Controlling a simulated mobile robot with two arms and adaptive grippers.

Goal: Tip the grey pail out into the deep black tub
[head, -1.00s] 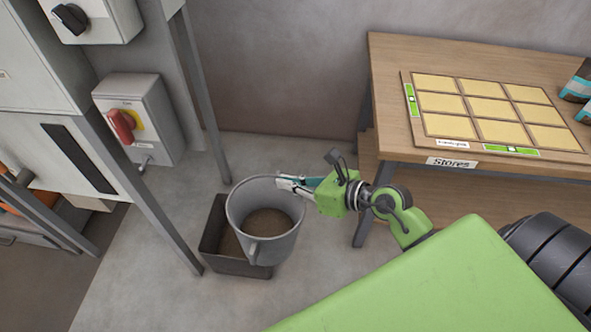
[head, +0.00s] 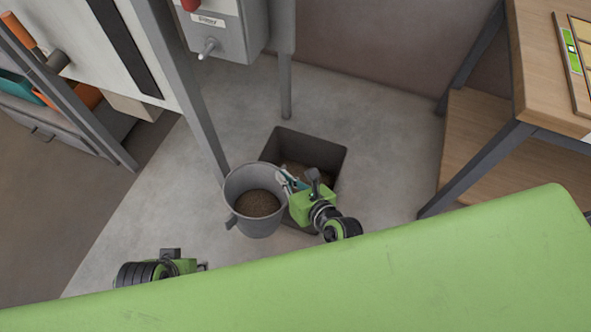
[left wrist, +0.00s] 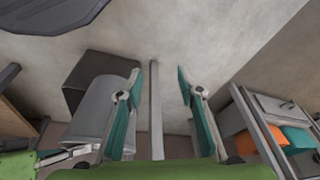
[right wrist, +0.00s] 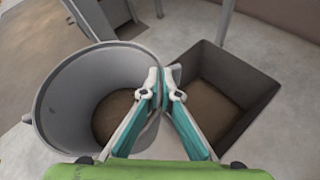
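The grey pail (head: 262,227) is near the middle of the head view, about upright, with brown material inside. My right gripper (head: 284,182) is shut on its rim, and the right wrist view shows the fingers (right wrist: 161,80) together there. The deep black tub (head: 318,151) is just behind and right of the pail, partly hidden by the pail and gripper; brown material shows at its bottom. I cannot tell whether the pail touches the floor. My left gripper (head: 203,266) is low at the left, apart from the pail; its fingers (left wrist: 165,82) are spread and empty.
A machine frame leg (head: 205,130) stands close behind the pail on the left. A grey switch box (head: 225,35) is above. A wooden table (head: 545,80) with a lower shelf (head: 480,140) is at the right. Concrete floor (head: 390,150) is clear between tub and table.

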